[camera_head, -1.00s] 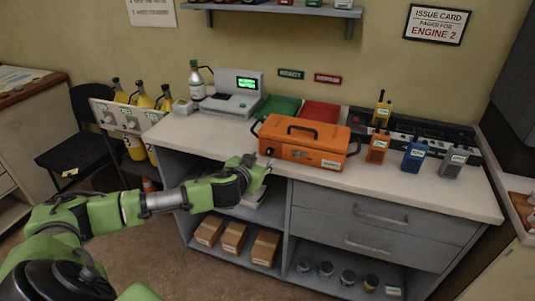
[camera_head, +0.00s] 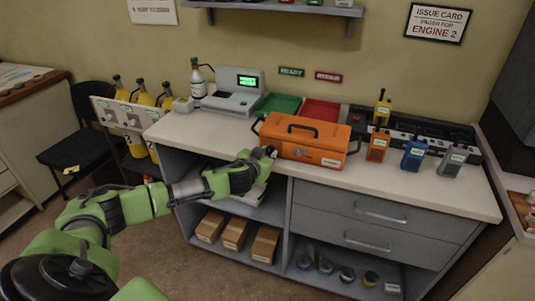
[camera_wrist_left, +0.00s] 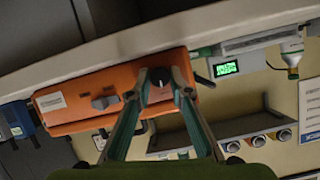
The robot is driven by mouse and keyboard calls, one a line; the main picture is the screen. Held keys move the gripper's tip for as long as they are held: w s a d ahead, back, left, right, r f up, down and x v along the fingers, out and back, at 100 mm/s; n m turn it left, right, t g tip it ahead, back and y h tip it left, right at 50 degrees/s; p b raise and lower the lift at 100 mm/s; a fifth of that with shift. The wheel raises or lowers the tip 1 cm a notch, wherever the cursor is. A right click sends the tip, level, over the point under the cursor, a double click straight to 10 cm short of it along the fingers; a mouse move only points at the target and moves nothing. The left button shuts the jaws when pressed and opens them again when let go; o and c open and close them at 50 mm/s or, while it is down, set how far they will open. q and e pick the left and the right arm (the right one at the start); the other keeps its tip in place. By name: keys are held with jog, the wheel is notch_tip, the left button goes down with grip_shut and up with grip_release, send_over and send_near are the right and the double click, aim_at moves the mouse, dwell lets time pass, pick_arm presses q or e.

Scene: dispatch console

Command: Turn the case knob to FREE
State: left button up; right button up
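The orange case (camera_head: 306,139) sits on the console counter with its front toward me. It fills the left middle of the left wrist view (camera_wrist_left: 78,92), seen tilted. A round dark knob (camera_wrist_left: 158,84) with a pale pointer mark is on its front face. My left gripper (camera_head: 270,151) is at the left end of the case front. In the left wrist view its two fingers (camera_wrist_left: 160,74) are apart, one on each side of the knob; contact is unclear. The knob is hidden by the gripper in the head view. My right gripper is not in view.
Orange, blue and grey radios (camera_head: 414,156) stand right of the case. The counter edge (camera_head: 400,191) runs below the gripper's height, with drawers beneath.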

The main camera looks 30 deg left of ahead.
pick_arm(q)
grip_shut()
